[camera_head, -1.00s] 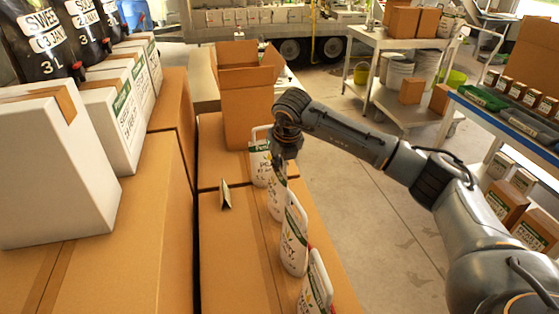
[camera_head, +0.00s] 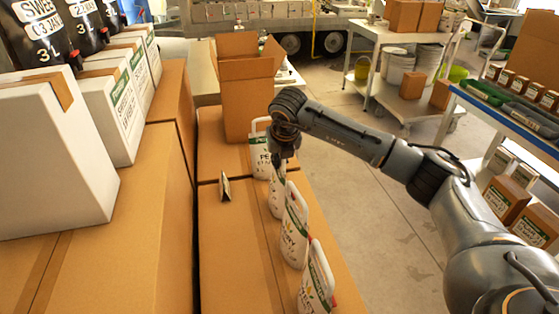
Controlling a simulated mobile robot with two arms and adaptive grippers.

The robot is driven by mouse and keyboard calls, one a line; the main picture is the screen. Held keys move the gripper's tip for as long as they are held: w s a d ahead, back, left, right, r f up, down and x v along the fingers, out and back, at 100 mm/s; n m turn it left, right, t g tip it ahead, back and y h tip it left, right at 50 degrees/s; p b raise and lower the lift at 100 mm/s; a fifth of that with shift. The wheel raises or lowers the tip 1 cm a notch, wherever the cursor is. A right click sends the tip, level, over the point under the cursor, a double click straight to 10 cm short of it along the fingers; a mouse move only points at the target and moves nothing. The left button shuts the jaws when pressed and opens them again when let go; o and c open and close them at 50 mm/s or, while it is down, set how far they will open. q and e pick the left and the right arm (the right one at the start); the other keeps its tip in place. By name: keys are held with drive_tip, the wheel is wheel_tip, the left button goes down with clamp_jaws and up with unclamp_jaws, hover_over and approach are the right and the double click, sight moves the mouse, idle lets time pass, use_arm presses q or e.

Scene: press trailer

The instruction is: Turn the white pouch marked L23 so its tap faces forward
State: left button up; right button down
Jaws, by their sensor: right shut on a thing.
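White pouches with green labels and carry loops stand in a row on the cardboard boxes: a far one (camera_head: 261,160), one under my gripper (camera_head: 277,197), a nearer one (camera_head: 294,228) and the nearest (camera_head: 317,283). I cannot read L23 on any of them. My right gripper (camera_head: 283,160) points down at the top of the second pouch from the back and is shut on it; the wrist hides part of the grip. That pouch looks upright. Its tap is not clear; a little red shows beside the nearer pouches.
White boxes (camera_head: 55,160) and dark pouches (camera_head: 40,35) are at left.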

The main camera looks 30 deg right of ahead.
drive_tip(key=shift+f+b, duration=0.2)
drive_tip(key=shift+b, duration=0.15)
drive_tip(key=c, duration=1.4)
unclamp_jaws()
drive_tip(key=shift+r, duration=0.1)
drive_tip(key=shift+c, duration=0.2)
drive_tip(key=shift+s+f, duration=0.15)
drive_tip(key=shift+f, duration=0.1)
drive_tip(key=shift+r, duration=0.5)
drive_tip(key=v, duration=1.1)
drive_tip(key=shift+s, duration=0.25)
drive_tip(key=shift+r, duration=0.1)
